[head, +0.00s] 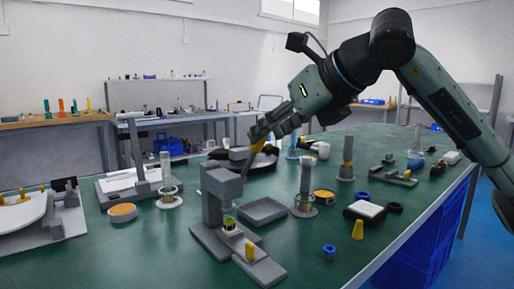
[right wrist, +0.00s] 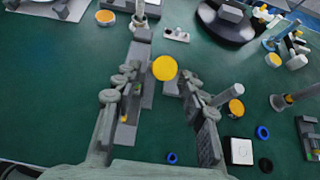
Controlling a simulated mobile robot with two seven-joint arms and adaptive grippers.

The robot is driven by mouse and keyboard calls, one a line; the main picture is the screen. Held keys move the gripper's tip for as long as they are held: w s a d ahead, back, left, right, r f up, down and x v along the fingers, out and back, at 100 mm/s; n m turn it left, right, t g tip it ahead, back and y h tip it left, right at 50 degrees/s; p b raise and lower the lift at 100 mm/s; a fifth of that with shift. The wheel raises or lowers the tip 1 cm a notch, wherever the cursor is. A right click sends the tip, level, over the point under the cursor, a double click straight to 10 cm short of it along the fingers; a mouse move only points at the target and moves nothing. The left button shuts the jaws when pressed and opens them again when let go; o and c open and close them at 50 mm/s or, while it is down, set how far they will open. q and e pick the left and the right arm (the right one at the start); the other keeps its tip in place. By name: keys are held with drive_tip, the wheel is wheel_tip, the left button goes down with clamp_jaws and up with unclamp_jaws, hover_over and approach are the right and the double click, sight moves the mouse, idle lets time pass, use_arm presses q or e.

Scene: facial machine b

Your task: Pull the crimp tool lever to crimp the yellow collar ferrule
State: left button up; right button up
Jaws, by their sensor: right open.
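The grey crimp tool (head: 222,190) stands on its base at the front middle of the green table. Its lever (head: 247,163) rises up and to the right from the head, with a yellow knob at the top. A small yellow-green piece (head: 229,222), perhaps the collar ferrule, sits below the tool's head. My right gripper (head: 258,133) is open at the lever's top. In the right wrist view the round yellow knob (right wrist: 165,68) shows between the two fingers; whether they touch it I cannot tell. My left gripper is not in view.
A shallow grey tray (head: 263,211) and an upright cylinder on a ring stand (head: 304,190) are right of the tool. An orange-topped dish (head: 122,212) is at left. A yellow cone (head: 358,229) and blue ring (head: 329,249) are near the front edge.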

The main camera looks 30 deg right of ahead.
drive_tip(key=shift+v, duration=1.85)
